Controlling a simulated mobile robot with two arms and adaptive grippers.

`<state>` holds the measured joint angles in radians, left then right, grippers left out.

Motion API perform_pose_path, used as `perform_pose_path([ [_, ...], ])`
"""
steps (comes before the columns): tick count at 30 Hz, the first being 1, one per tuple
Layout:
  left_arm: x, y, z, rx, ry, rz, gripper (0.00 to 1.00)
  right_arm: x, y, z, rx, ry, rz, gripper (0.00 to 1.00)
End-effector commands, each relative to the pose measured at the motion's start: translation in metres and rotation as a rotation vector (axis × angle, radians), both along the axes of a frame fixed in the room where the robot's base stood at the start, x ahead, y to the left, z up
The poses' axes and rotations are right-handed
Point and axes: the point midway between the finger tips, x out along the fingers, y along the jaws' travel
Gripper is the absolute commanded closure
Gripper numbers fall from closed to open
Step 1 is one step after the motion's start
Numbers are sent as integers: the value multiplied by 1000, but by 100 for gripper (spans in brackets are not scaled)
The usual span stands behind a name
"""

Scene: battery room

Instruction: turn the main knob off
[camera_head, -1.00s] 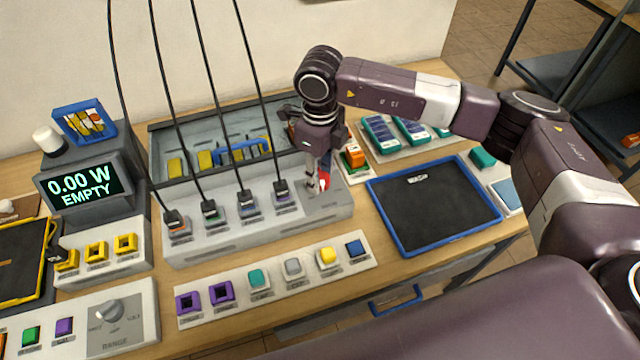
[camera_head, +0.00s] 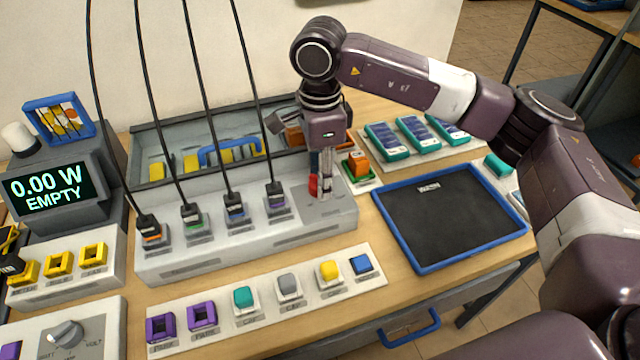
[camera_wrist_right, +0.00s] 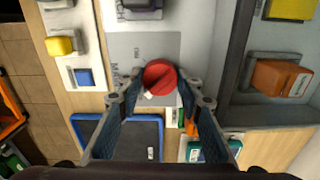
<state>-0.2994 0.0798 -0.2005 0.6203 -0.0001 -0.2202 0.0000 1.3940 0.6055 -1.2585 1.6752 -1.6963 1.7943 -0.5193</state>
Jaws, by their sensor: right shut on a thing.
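The main knob (camera_head: 313,187) is round and red, on the grey plate at the right end of the long white socket strip (camera_head: 340,217). In the right wrist view the knob (camera_wrist_right: 160,77) has a white mark at its lower left, and the plate beside it reads MAIN. My right gripper (camera_head: 321,188) comes down from above and is shut on the knob, with its fingertips on either side of it. The fingers partly hide the knob in the head view. My left gripper is not in view.
Several black cables with plugs (camera_head: 235,208) rise from the strip left of the knob. A grey tray (camera_head: 140,150) stands behind it. A blue-rimmed black mat (camera_head: 450,220) lies to the right. A display (camera_head: 47,190) reads 0.00 W EMPTY.

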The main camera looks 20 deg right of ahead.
Motion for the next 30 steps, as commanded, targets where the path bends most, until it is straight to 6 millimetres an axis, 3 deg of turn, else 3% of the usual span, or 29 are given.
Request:
perform_pose_path([
  [21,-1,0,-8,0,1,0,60,1,0,2,2,-5,69,91],
  [22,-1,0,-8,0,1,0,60,1,0,2,1,-5,69,64],
  [26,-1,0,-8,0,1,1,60,1,0,2,1,-4,69,49],
  [30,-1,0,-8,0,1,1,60,1,0,1,1,-2,68,49],
])
